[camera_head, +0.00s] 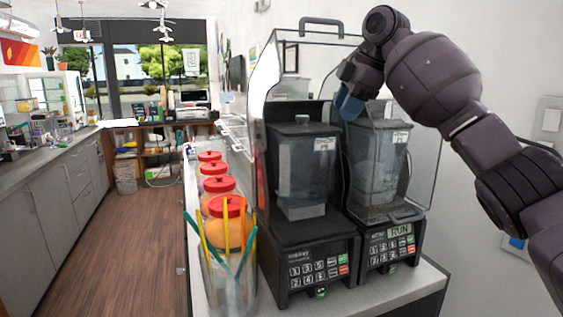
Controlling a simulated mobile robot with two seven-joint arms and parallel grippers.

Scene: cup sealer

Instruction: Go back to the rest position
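My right arm reaches in from the right side of the head view and bends over the top of the right blender (376,165). My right gripper (350,103) points down at the upper left of that blender's jar, partly behind the clear cover. A blue part shows at its tip. Its fingers are too small and covered to tell whether they are open or shut, or whether they touch the jar. The right blender's display reads "RUN". My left gripper is not in view.
A second blender (305,170) stands to the left, under a clear hood. Several red-lidded jars (228,222) and a glass with coloured straws (228,275) line the counter's left edge. A wall is close on the right. The wooden floor (125,225) at left is clear.

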